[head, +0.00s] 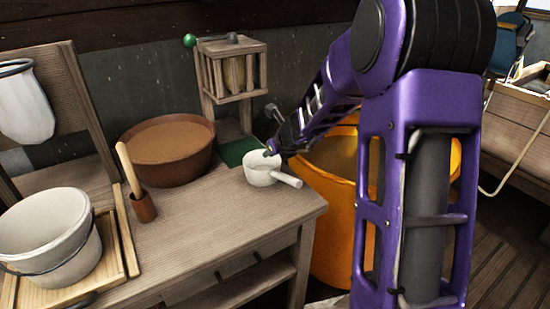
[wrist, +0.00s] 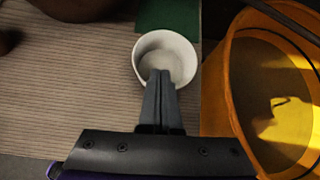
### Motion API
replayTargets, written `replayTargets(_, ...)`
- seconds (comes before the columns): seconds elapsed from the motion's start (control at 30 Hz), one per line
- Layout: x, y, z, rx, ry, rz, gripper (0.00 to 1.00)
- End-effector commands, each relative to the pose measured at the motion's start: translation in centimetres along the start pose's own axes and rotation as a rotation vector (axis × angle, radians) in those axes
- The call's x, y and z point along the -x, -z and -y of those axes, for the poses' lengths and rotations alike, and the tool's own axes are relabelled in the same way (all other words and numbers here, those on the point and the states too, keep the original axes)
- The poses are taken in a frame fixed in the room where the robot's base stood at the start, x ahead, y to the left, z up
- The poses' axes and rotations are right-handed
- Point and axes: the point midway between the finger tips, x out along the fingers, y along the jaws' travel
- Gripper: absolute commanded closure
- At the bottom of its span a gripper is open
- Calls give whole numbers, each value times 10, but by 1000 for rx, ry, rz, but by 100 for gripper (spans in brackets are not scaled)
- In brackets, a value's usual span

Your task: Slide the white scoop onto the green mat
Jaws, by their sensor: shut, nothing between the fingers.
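The white scoop (head: 258,176) stands upright on the wooden table near its right end, its handle pointing right towards the table edge. It also shows in the wrist view (wrist: 183,52), where its handle is hidden. The green mat (head: 231,153) lies just behind the scoop; in the wrist view the mat (wrist: 168,14) is beyond the scoop's far rim. The scoop's rim overlaps the mat's near edge in the picture; I cannot tell whether its base is on the mat. My gripper (wrist: 161,74) is shut and empty, its fingertips over the scoop's near rim. Contact is unclear.
A brown bowl (head: 167,171) stands left of the mat, and a wooden cage stand (head: 232,72) rises behind it. An orange tub (head: 322,215) stands beside the table's right edge. A white bucket (head: 48,232) and a cup with a stick (head: 143,207) are farther left. The front tabletop is clear.

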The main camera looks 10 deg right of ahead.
Motion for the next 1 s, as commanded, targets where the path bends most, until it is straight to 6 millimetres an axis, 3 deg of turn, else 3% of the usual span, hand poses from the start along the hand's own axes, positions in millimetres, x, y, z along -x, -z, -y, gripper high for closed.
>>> replayTargets(0.1,-3,14,3,-86,-2,-13,100)
replayTargets(0.27,-11,18,2,-113,-5,-16,100)
replayTargets(0.37,-25,19,2,-112,-5,-16,100)
replayTargets(0.77,-110,20,2,-110,-5,-17,100)
replayTargets(1.0,-120,0,4,-104,-4,-15,100)
